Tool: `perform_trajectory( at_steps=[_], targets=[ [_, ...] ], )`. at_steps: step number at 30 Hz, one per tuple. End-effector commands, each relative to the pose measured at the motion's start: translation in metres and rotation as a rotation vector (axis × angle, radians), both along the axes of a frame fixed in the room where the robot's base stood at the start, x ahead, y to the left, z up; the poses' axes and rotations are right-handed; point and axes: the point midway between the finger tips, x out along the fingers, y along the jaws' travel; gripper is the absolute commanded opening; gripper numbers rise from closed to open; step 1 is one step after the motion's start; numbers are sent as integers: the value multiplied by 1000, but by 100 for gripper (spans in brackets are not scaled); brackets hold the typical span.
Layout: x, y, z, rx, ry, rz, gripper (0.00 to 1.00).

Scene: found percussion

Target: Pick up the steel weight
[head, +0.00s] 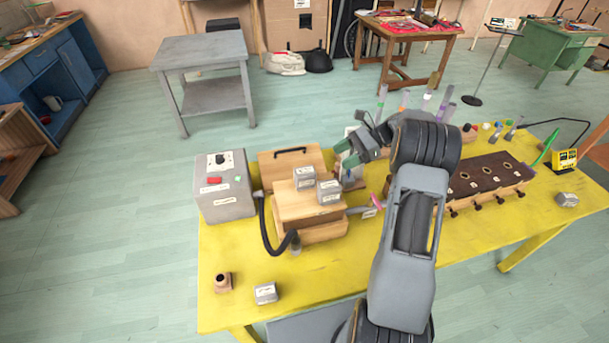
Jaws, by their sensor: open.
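Several grey metal blocks with pale labels look like steel weights, and I cannot tell which one the task names. Two sit on the wooden box: one block (304,178) towards the back and another block (329,191) in front of it to the right. A third block (265,293) lies near the front left edge of the yellow table (330,278). A fourth block (567,200) lies at the far right. My gripper (347,153) is open above the table, behind and to the right of the wooden box, apart from the blocks. My arm hides part of the table's middle.
The wooden box (310,231) joins a black hose (268,232) beside a grey control box (225,187). A small brown piece (222,283) stands front left. A dark holed board (480,182) and a yellow meter (565,160) are at right. The front left tabletop is mostly clear.

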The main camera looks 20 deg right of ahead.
Motion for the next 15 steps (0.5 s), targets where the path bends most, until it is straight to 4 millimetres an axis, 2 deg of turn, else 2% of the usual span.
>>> perform_trajectory(
  at_steps=[4,15],
  targets=[
    [4,5,-7,39,25,-19,61],
    [4,60,-30,43,27,-22,61]
  ],
)
